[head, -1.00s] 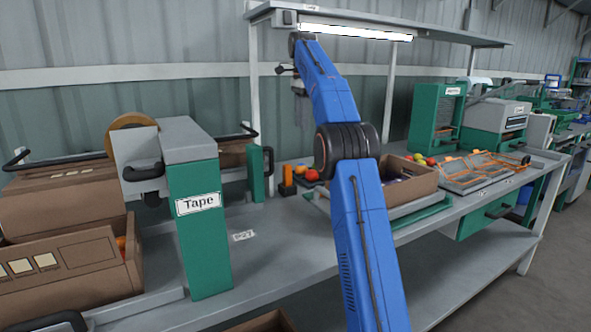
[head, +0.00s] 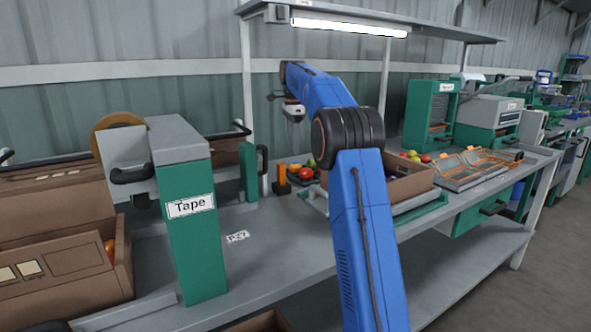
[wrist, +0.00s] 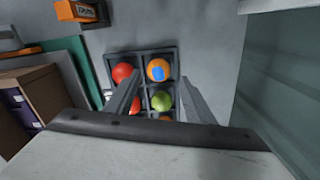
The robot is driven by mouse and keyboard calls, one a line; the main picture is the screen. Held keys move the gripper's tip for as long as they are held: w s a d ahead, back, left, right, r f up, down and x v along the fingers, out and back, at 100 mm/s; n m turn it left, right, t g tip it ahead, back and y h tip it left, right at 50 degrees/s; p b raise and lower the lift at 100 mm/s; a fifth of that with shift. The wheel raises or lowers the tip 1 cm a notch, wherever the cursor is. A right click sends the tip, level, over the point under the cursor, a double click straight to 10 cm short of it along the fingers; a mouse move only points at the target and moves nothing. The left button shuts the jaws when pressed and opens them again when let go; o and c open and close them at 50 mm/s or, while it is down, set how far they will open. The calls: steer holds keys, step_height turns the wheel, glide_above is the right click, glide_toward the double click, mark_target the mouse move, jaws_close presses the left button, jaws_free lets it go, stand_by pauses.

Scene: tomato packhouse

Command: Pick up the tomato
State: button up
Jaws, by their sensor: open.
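A dark divided tray (wrist: 142,52) lies below my gripper in the wrist view. It holds a red tomato (wrist: 121,72) at upper left, an orange one with a blue patch (wrist: 159,69) at upper right and a green one (wrist: 161,100) below that. Another red one (wrist: 134,106) is partly hidden by the left finger, and an orange one shows lower down. I cannot tell which is meant. My gripper (wrist: 161,78) is open and empty, fingers either side of the tray's right column. In the head view my gripper (head: 294,113) hangs above the tomatoes (head: 306,173).
An orange device (head: 281,181) stands left of the tray. A cardboard box (head: 405,182) stands right of it, with more tomatoes behind. The green tape machine (head: 188,220) stands at front left. A lamp shelf (head: 350,27) is overhead. Bare bench lies in front.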

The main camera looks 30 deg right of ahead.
mark_target(294, 163)
steer(key=shift+s+d+f, duration=0.1)
steer(key=shift+f, duration=1.8)
steer(key=shift+s+d+f, duration=0.1)
steer(key=shift+f, duration=1.8)
steer(key=c, duration=0.5)
